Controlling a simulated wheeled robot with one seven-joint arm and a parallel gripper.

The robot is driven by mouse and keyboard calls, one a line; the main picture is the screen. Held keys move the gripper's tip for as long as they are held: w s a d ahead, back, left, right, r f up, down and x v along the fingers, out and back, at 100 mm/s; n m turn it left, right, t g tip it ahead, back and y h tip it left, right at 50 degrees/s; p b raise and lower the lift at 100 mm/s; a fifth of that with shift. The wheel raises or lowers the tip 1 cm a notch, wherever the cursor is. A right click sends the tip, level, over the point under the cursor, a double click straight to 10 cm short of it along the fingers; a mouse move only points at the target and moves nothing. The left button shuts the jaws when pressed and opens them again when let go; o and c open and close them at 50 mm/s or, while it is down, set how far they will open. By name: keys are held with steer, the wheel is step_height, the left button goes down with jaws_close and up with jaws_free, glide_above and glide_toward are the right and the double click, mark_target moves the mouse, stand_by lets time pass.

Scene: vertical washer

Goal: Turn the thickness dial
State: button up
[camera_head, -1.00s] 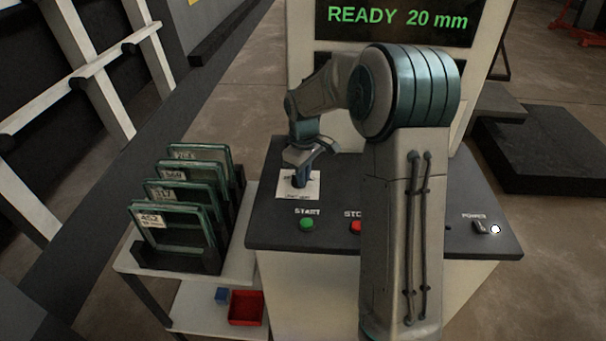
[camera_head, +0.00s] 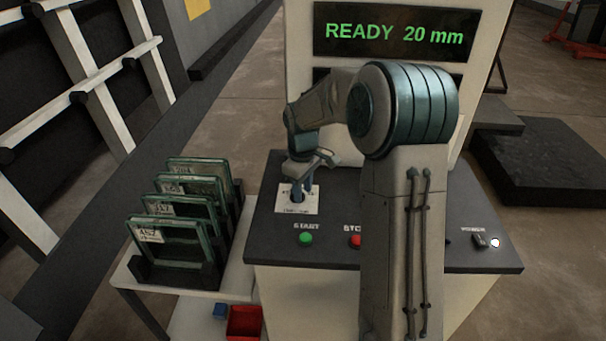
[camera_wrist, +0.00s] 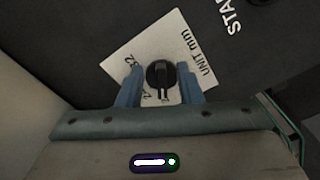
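The thickness dial is a round black knob (camera_wrist: 161,75) with a raised bar, at the centre of a white scale card marked "UNIT mm" (camera_wrist: 189,39) in the wrist view. In the head view the card (camera_head: 290,207) lies on the dark control panel at left. My gripper (camera_wrist: 161,84) is open, with one blue finger on each side of the knob and visible gaps between. In the head view my gripper (camera_head: 303,194) points down over the card and hides most of the knob. The display (camera_head: 396,33) reads "READY 20 mm".
The panel also has a green START button (camera_head: 306,238), a red stop button (camera_head: 356,240) partly behind my arm, and a POWER switch (camera_head: 479,240). A rack of labelled glass panes (camera_head: 178,231) stands on a white side table at left. A red bin (camera_head: 243,322) is below.

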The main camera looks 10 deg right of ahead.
step_height(320, 180, up, 13)
steer(key=shift+r+b, duration=0.2)
steer(key=shift+b, duration=0.2)
steer(key=s+f+m+t, duration=0.1)
steer(key=s+m, duration=0.3)
steer(key=s, duration=0.9)
steer(key=s+a+f+m+t, duration=0.1)
steer(key=s+f+m+t, duration=0.1)
steer(key=s, duration=1.2)
steer(key=f+m, duration=0.1)
steer(key=m, duration=0.1)
steer(key=shift+s+f+m, duration=0.3)
steer(key=shift+f, duration=0.05)
steer(key=shift+a, duration=0.2)
